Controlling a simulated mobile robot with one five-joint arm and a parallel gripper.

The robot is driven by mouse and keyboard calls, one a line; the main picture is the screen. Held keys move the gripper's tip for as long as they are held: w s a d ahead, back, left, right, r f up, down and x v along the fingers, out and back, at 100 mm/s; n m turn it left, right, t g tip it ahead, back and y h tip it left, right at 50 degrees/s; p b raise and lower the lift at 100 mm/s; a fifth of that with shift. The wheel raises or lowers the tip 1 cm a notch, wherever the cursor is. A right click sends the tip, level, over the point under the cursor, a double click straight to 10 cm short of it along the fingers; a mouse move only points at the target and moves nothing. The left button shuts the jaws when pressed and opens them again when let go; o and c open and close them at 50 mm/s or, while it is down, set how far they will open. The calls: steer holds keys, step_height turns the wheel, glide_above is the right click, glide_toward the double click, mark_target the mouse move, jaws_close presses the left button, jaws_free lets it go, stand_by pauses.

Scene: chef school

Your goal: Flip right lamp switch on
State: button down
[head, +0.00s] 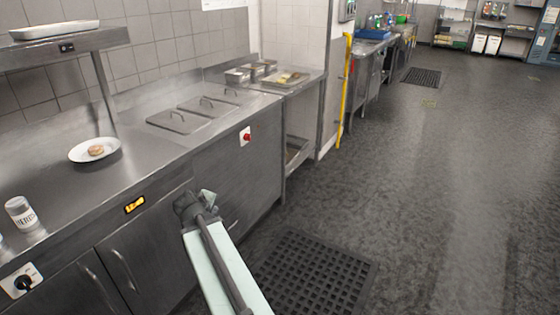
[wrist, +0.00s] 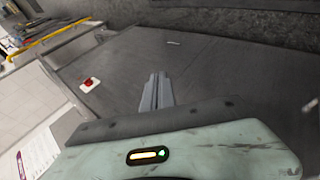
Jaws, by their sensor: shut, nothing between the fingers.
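A small dark panel with what look like two small switches (head: 67,47) sits on the front edge of the raised metal shelf at the upper left in the head view. It is too small to tell which way each switch is set. My gripper (head: 207,196) is in front of the steel counter's cabinet face, low and well to the right of that panel. In the wrist view my gripper (wrist: 157,88) is shut and empty, with its fingers together against the grey metal behind. The switch panel does not show in the wrist view.
A white plate with food (head: 82,150) and a white jar (head: 20,212) stand on the counter. A red knob (head: 246,136) on a white plate, also in the wrist view (wrist: 89,83), and a black knob (head: 23,282) are on the front. The floor at right is clear.

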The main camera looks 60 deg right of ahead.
steer(key=s+a+f+m+g+y, duration=0.1)
steer(key=a+f+y, duration=0.1)
steer(key=a, duration=1)
steer(key=s+a+f+g+y, duration=0.2)
steer(key=a+y, duration=0.1)
steer(key=a, duration=1)
steer(key=s+a+f+m+g+y, duration=0.1)
steer(key=a+f+y, duration=0.1)
steer(key=a, duration=1)
steer(key=shift+s+a+f+m+g+y, duration=0.15)
steer(key=shift+a+f+m+g+y, duration=0.15)
steer(key=shift+f+y, duration=0.15)
